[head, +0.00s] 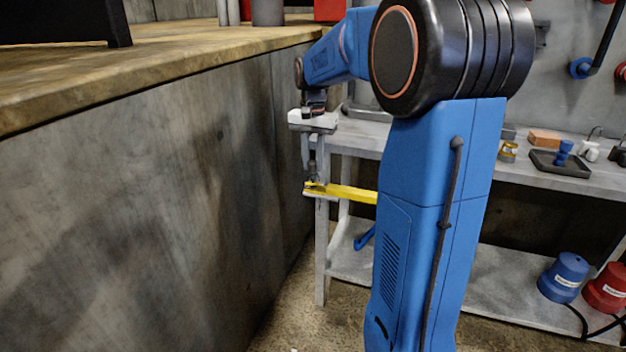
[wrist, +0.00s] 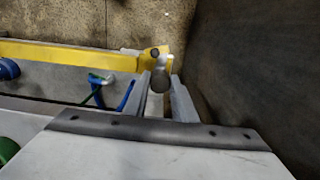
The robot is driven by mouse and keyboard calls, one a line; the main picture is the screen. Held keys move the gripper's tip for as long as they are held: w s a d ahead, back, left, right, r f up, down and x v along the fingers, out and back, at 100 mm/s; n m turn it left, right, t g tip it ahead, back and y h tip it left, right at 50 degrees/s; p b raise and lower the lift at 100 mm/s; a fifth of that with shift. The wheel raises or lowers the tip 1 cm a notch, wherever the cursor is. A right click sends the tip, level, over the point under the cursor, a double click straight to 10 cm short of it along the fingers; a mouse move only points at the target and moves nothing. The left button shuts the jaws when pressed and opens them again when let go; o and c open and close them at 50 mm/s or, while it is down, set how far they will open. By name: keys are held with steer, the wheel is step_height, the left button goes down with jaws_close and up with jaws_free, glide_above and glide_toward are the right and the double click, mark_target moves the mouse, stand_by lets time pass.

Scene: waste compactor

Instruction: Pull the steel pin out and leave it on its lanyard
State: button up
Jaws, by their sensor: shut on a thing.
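My gripper (head: 313,174) points down over the end of a yellow bar (head: 350,193) in the head view. A pale part of the pin shows just beyond the head, at the end of the yellow bar (wrist: 85,54). A dark round spot (wrist: 155,52) lies beside it on the bar. I cannot tell how deep the pin sits in the bar, or whether it is clear of it. I cannot make out the lanyard.
A grey wall panel (head: 150,170) under a wooden top stands close to the left of my gripper. It shows as a dark wall (wrist: 260,70) at right in the wrist view. A grey workbench (head: 360,138) with a tray (head: 562,165) and small items stands behind.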

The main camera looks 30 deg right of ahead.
steer(key=shift+r, duration=3.5)
steer(key=shift+r, duration=0.4)
step_height(320, 180, up, 7)
stand_by(0.8)
steer(key=shift+d, duration=0.1)
stand_by(0.4)
steer(key=w+d, duration=0.1)
steer(key=d, duration=0.7)
steer(key=shift+w+d, duration=0.2)
steer(key=shift+w, duration=0.05)
stand_by(1.6)
